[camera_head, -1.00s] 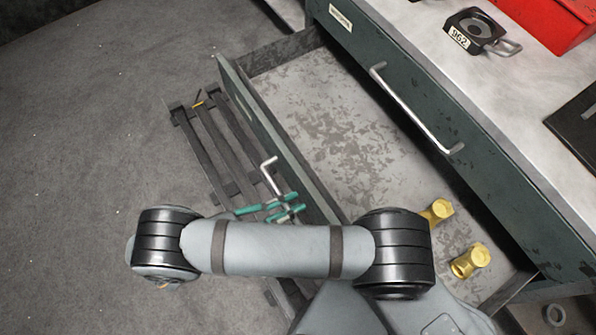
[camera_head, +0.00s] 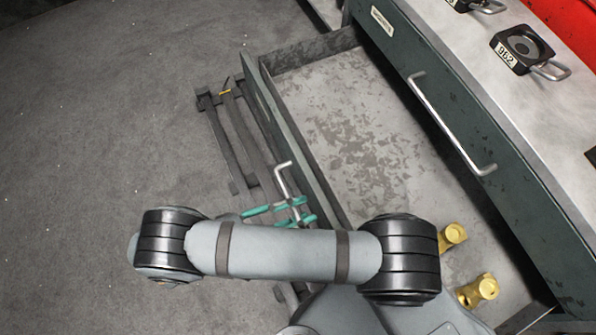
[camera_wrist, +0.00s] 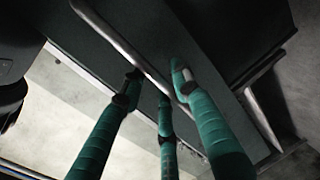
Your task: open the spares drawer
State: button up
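The spares drawer (camera_head: 350,130) is a dark green drawer pulled well out of its cabinet; its grey, scuffed inside shows. Its front panel (camera_head: 262,105) faces left and carries a pale bar handle (camera_head: 283,172). My gripper (camera_head: 290,208), with teal fingers, is at this handle, partly hidden behind my arm in the head view. In the wrist view the handle (camera_wrist: 115,40) runs diagonally between the teal fingers (camera_wrist: 157,82), which stand on both sides of it. They look closed around the bar, though exact contact is hard to see.
Two brass fittings (camera_head: 453,235) (camera_head: 478,290) lie in the drawer's near end. Above is a shut drawer with a long handle (camera_head: 450,125). The worktop (camera_head: 455,45) holds a black block labelled 962 (camera_head: 522,48). A dark slatted frame (camera_head: 232,140) lies on the floor; floor at left is clear.

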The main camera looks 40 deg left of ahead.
jog(key=shift+o, duration=0.3)
jog(key=shift+s, duration=0.1)
jog(key=v, duration=1.2)
jog(key=shift+d, duration=0.1)
jog(key=x, duration=1.2)
jog(key=shift+w, duration=0.25)
